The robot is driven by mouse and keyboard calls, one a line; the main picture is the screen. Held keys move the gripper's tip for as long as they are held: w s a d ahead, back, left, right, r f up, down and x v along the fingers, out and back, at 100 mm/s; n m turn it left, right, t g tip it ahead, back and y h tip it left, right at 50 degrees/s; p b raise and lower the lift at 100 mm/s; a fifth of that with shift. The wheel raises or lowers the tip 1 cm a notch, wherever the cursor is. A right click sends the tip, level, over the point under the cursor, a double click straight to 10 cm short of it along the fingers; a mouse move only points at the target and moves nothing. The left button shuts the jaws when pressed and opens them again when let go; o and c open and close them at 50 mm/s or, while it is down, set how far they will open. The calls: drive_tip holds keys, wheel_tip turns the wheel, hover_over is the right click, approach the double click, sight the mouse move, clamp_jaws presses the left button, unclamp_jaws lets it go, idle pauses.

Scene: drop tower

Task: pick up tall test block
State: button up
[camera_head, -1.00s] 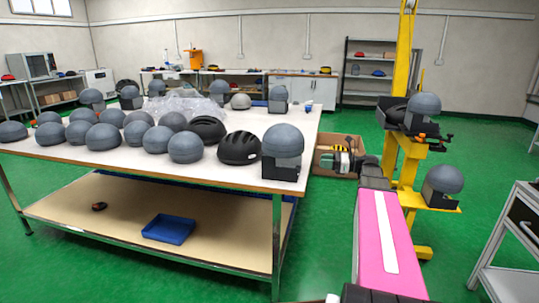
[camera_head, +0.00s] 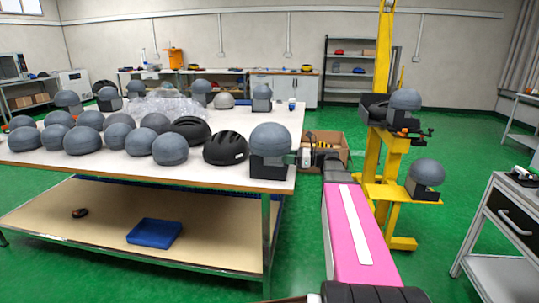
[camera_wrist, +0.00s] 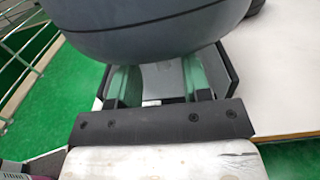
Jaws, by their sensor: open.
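A tall block (camera_head: 270,140) with a round grey dome on a dark angular base stands upright at the front right corner of the white table (camera_head: 215,176). My gripper (camera_head: 303,157) is just right of it at the table's edge. In the wrist view the block's dome (camera_wrist: 150,25) fills the top. The two pale green fingers of my gripper (camera_wrist: 160,80) are apart and reach under the dome, towards the grey and black base (camera_wrist: 165,82). The dome hides part of the fingers, so I cannot tell whether they touch the base.
Black helmets (camera_head: 225,148) and several grey domes (camera_head: 170,149) stand left of the block. A cardboard box (camera_head: 330,142) is on the floor behind my arm. A yellow tower (camera_head: 385,100) with grey domes stands right of my arm. A grey cart (camera_head: 505,225) is far right.

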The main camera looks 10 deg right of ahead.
drive_tip(key=shift+x, duration=1.4)
clamp_jaws()
